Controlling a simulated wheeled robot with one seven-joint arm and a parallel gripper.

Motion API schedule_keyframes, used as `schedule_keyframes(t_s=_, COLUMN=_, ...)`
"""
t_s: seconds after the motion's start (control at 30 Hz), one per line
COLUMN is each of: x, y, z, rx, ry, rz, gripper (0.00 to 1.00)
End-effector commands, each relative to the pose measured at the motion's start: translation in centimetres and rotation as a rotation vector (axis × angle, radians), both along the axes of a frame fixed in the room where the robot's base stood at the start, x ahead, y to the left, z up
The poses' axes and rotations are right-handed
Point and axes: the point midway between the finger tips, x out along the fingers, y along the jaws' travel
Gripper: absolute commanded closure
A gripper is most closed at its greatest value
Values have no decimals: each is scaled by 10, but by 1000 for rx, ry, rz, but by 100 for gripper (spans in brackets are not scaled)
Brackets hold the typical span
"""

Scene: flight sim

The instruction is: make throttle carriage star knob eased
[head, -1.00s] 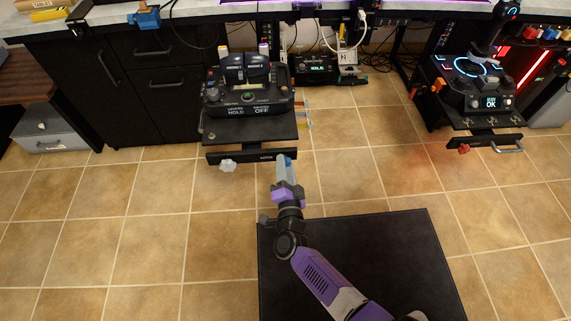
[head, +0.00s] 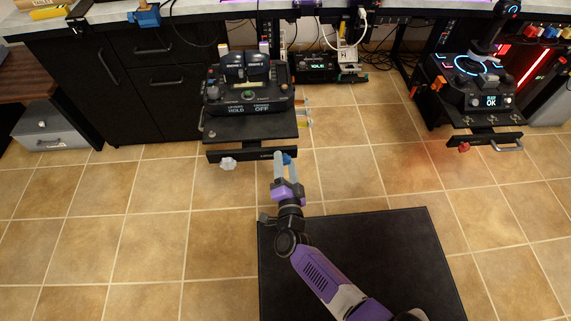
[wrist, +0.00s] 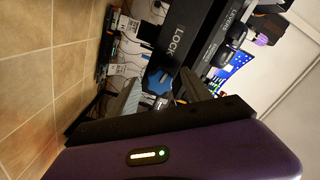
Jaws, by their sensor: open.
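The throttle carriage (head: 225,128) is the black shelf at left centre, bearing the throttle unit (head: 246,92). On its front bar, a blue knob (head: 287,158) sits at the right end beside the lettering. A pale star-shaped knob (head: 228,163) hangs at the bar's left part. My gripper (head: 284,157) is open, its two grey fingers apart, tips at the blue knob. In the wrist view the blue knob (wrist: 158,80) appears lobed, beyond and between the fingers, next to the word LOCK. I cannot tell whether the fingers touch it.
A second carriage (head: 484,140) with a joystick and a red knob (head: 464,147) stands at right. Black drawers (head: 160,95) stand behind at left. A black mat (head: 350,250) lies under my arm. The tiled floor between the carriages is clear.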

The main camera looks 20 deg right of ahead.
Motion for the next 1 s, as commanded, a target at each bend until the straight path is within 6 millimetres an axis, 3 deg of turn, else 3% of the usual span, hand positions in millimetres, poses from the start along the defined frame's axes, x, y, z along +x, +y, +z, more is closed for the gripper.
schedule_keyframes(t_s=0.6, x=-71, y=23, z=1, rx=0, ry=1, rz=1, gripper=43)
schedule_keyframes(t_s=1.0, x=-74, y=24, z=0, rx=0, ry=0, rz=0, gripper=43)
